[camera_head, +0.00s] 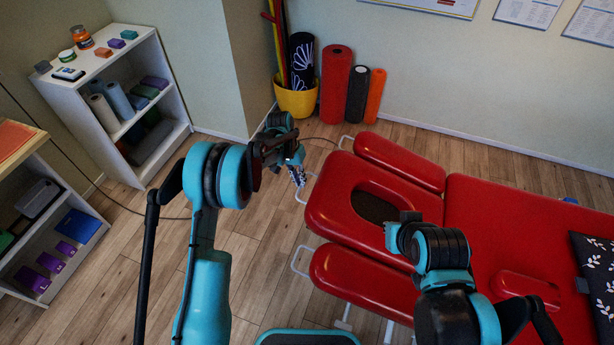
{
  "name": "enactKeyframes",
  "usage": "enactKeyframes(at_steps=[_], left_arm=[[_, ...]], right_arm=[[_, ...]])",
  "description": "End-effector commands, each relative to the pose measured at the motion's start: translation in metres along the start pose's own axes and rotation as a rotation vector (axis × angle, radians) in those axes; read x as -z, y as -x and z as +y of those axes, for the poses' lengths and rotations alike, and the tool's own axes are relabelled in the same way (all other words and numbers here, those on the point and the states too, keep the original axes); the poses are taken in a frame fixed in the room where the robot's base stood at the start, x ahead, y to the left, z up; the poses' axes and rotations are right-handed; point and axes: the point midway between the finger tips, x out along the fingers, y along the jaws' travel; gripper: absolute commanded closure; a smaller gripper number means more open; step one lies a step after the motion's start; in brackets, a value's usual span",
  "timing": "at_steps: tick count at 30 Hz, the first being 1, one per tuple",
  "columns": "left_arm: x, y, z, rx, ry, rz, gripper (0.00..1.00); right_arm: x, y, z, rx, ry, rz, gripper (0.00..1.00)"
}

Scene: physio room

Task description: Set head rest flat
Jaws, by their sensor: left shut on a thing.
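The red head rest (330,205) with its dark face hole is at the near end of the red treatment table (490,215). From this high view I cannot tell its exact tilt. A pale wire loop (308,190) sticks out from its left edge. My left gripper (297,170) is at that edge, shut, seemingly on the wire loop; its fingertips are small and partly hidden. My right gripper (405,222) is over the table between the head rest and the lower arm pad, largely hidden by its own arm; its fingers cannot be made out.
Red arm pads flank the head rest, one above (400,160) and one below (362,285). Rolled mats (335,85) and a yellow pot (296,98) stand by the wall. White shelves (160,75) are at left. Wooden floor (260,260) is clear left of the table.

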Motion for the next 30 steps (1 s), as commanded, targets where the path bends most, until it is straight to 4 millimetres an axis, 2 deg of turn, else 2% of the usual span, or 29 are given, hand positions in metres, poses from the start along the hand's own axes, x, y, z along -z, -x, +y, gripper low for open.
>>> enactKeyframes(at_steps=[1, 11, 12, 14, 15, 25, 30], left_arm=[[0.0, -0.021, -0.011, 0.001, 0.001, 0.0, 1.0], [0.0, -0.109, -0.052, 0.005, 0.001, 0.001, 1.0], [0.0, -0.099, -0.049, 0.005, 0.0, 0.001, 0.89], [0.0, -0.097, -0.049, 0.004, 0.001, 0.001, 0.73], [0.0, -0.096, -0.048, 0.004, 0.001, 0.001, 0.71], [0.0, -0.095, -0.047, 0.003, 0.0, 0.001, 0.71], [0.0, -0.078, -0.047, 0.003, 0.001, 0.001, 0.71]], right_arm=[[-0.009, -0.012, 0.0, 0.0, 0.0, 0.0, 1.0], [-0.039, -0.054, 0.0, 0.0, 0.0, 0.0, 1.0], [-0.035, -0.048, 0.0, 0.0, 0.0, 0.0, 1.0], [-0.033, -0.046, 0.0, 0.0, 0.0, 0.0, 1.0], [-0.032, -0.045, 0.0, 0.0, 0.0, 0.0, 1.0], [-0.033, -0.045, 0.0, 0.0, 0.0, 0.0, 1.0], [-0.033, -0.045, 0.0, 0.0, 0.0, 0.0, 1.0]])
